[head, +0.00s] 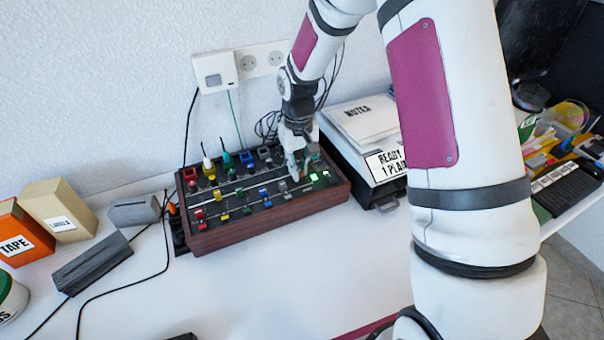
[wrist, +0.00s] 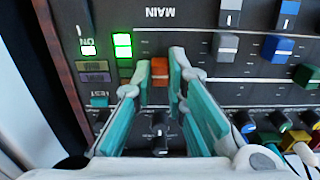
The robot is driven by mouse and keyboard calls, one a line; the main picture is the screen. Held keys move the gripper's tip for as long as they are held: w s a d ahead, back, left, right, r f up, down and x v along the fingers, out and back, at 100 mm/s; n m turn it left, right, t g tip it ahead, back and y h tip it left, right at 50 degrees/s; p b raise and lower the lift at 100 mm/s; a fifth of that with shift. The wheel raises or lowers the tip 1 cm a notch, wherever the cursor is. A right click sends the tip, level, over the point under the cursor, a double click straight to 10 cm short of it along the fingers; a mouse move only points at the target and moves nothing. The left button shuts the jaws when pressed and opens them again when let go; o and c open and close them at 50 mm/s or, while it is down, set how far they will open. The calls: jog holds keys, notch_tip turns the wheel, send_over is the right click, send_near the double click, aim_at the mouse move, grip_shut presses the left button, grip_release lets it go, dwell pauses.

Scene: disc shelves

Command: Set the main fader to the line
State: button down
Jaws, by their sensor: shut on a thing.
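The main fader's orange cap (wrist: 160,71) sits between the fingertips of my gripper (wrist: 160,84) in the wrist view, beside the upside-down MAIN label (wrist: 160,13). The fingers are shut on the cap from both sides. In the head view my gripper (head: 298,165) reaches down onto the right end of the mixer panel (head: 245,205), and the cap is too hidden there to make out. I cannot make out the line for the fader in either view.
Green lights (wrist: 122,45) glow next to the fader. A grey fader cap (wrist: 227,46), a blue one (wrist: 277,47) and several knobs (wrist: 244,121) are close by. The white tabletop (head: 290,270) in front is clear.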

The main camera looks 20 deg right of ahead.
jog(key=shift+w, duration=0.8)
jog(key=c, duration=1.6)
grip_release()
notch_tip(320, 180, up, 12)
jog(key=shift+s, duration=0.1)
